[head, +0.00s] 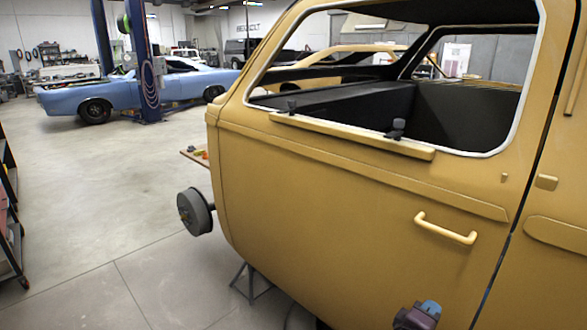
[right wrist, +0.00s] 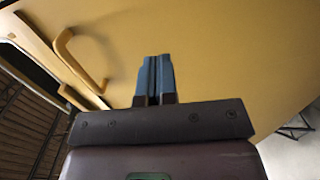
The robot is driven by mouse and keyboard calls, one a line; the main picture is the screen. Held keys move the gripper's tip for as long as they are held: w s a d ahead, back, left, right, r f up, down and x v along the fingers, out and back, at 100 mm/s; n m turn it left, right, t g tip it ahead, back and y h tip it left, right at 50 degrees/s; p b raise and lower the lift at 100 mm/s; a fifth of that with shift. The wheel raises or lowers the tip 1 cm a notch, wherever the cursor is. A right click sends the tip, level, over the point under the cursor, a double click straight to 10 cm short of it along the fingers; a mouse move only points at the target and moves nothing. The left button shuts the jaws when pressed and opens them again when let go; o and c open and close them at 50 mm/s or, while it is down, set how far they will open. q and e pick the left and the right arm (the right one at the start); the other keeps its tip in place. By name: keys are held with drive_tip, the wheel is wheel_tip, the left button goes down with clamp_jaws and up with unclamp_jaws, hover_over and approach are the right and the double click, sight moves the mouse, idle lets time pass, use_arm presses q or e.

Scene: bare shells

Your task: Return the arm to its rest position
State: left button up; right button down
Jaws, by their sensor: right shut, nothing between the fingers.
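My right gripper (head: 431,308) shows at the bottom edge of the head view, in front of the yellow vehicle shell (head: 330,200). In the right wrist view its two blue fingers (right wrist: 155,78) are together with nothing between them. The shell's yellow panel fills the view beyond the fingertips. The door handle (head: 446,229) is above and right of the gripper in the head view. The handle (right wrist: 78,58) lies left of the fingers in the wrist view, apart from them. My left gripper is not in either view.
The shell stands close in front and fills the right side. A wheel hub (head: 195,212) juts from its left end, and a stand (head: 250,282) is below. A dark rack (head: 10,215) is at the left edge. Open floor (head: 110,190) lies between, with a blue car (head: 135,92) behind.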

drive_tip(key=s+a+f+m+t+y, duration=0.1)
drive_tip(key=a+f+t+y, duration=0.2)
drive_tip(key=a+f+y, duration=0.6)
drive_tip(key=s+d+f+m+g+y, duration=0.1)
drive_tip(key=s+f+m+y, duration=0.1)
drive_tip(key=s, duration=0.8)
drive_tip(key=s+d+f+m+g+y, duration=0.1)
drive_tip(key=s+f+m+y, duration=0.1)
drive_tip(key=s, duration=0.8)
wheel_tip(320, 180, down, 2)
drive_tip(key=shift+d+f+m, duration=0.1)
drive_tip(key=shift+d+m, duration=0.1)
drive_tip(key=shift+m, duration=0.5)
